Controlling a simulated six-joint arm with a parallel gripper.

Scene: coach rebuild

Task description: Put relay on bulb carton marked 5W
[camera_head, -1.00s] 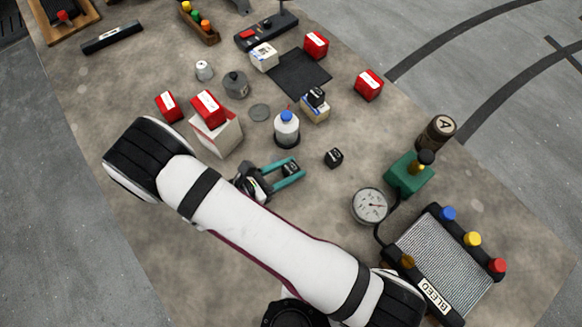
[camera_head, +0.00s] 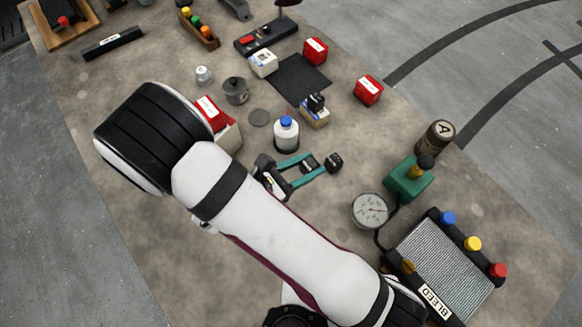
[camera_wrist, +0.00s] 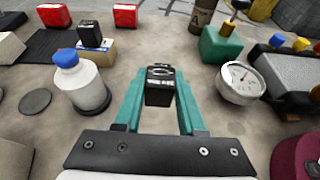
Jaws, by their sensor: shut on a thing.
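My gripper (camera_head: 313,165) has teal fingers and is shut on a black relay (camera_head: 307,164). The held relay shows between the fingers in the wrist view (camera_wrist: 159,94). A small cream and tan carton (camera_head: 314,117) carries another black block (camera_head: 316,101); both also show upper left in the wrist view. A white carton (camera_head: 264,63) stands further back. I cannot read a wattage on either carton.
A blue-capped bottle (camera_head: 286,133) stands close to my gripper. A pressure gauge (camera_head: 369,210), a green box (camera_head: 409,178) and a radiator (camera_head: 447,268) are at right. Red boxes (camera_head: 368,90) and a dark mat (camera_head: 299,77) lie further back.

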